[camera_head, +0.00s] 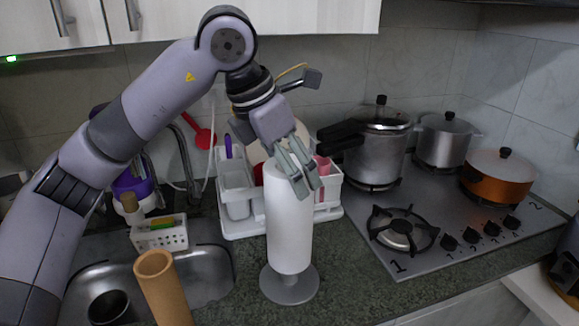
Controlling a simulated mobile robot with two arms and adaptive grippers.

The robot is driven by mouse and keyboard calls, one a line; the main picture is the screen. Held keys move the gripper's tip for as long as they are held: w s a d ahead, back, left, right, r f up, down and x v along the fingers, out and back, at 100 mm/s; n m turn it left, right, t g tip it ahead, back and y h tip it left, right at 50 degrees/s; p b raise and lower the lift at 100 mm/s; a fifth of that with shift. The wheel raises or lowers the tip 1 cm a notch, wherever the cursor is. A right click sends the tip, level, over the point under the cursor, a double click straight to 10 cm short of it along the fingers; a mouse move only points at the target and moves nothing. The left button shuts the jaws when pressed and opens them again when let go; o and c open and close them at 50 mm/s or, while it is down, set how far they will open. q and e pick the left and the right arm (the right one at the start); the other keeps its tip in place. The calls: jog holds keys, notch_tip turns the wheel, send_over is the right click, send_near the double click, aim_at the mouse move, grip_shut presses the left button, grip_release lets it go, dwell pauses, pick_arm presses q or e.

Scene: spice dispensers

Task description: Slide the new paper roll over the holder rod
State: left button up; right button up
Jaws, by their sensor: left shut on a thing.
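The white paper roll (290,225) stands upright in the middle of the counter, directly over the round grey base (290,292) of the holder. Its lower end is at or just above the base; I cannot tell whether it touches. The holder rod is not visible, hidden by the roll. My left gripper (306,182) comes down from above and is shut on the upper end of the paper roll, its fingers at the top right rim. A brown cardboard tube (163,290) stands tilted at the front left. My right gripper is not in view.
A white dish rack (330,205) stands behind the roll. The stove (450,230) at right carries several pots. Some counter right of the base is clear.

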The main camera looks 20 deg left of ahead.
aim_at(289, 202)
pick_arm(q)
jog(key=shift+f+b, duration=2.2)
jog(key=shift+f, duration=0.8)
jog(key=shift+f+b, duration=0.35)
jog(key=shift+b, duration=0.05)
jog(key=o, duration=1.7)
